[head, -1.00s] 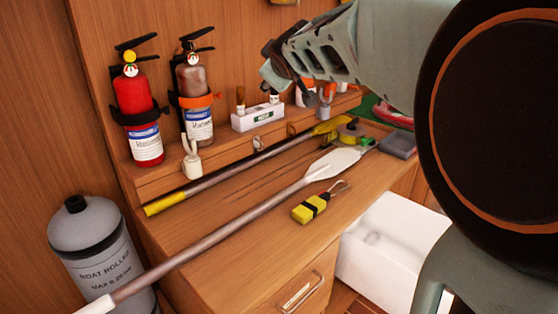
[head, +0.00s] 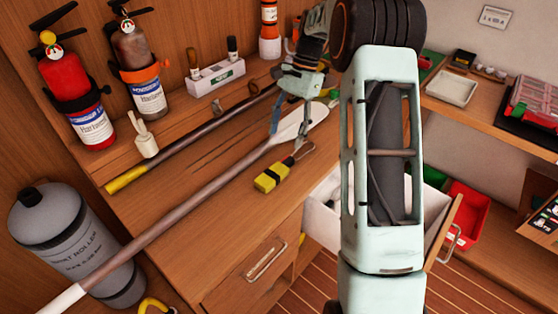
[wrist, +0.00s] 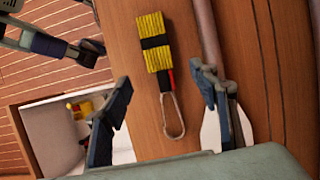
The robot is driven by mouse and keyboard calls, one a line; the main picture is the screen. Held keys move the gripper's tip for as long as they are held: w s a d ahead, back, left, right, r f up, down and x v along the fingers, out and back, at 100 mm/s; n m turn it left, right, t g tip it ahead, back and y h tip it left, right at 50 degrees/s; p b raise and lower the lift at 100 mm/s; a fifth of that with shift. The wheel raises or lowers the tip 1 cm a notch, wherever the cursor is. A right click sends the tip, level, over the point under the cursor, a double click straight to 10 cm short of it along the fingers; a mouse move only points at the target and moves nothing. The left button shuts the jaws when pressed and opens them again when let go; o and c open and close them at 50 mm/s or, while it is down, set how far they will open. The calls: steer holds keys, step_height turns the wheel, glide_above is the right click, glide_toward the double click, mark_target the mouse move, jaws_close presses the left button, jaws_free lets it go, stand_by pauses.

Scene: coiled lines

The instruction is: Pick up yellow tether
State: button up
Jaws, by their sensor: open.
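The yellow tether (head: 272,178) is a folded yellow bundle with a black band, lying on the wooden counter beside the white-bladed paddle. In the wrist view the tether (wrist: 154,44) is at top centre, with its metal carabiner (wrist: 173,116) pointing toward my gripper. My gripper (wrist: 168,105) is open, its two dark fingers apart on either side of the carabiner, with nothing held. In the head view my gripper (head: 287,130) hangs above the counter near the carabiner end of the tether. Its height above the counter is hard to tell.
The paddle (head: 190,211) lies close along the tether's left side, with a yellow-ended pole (head: 190,145) behind it. An open drawer (head: 320,215) is right of the counter. Fire extinguishers (head: 75,98) stand at the back left. Counter left of the tether is partly bare.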

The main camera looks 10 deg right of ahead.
mark_target(277, 169)
steer(key=x, duration=0.4)
steer(key=shift+s+a+f, duration=0.2)
steer(key=shift+s, duration=0.15)
steer(key=shift+x, duration=3.1)
steer(key=shift+w+d+f, duration=0.1)
steer(key=shift+d, duration=0.1)
jaws_close()
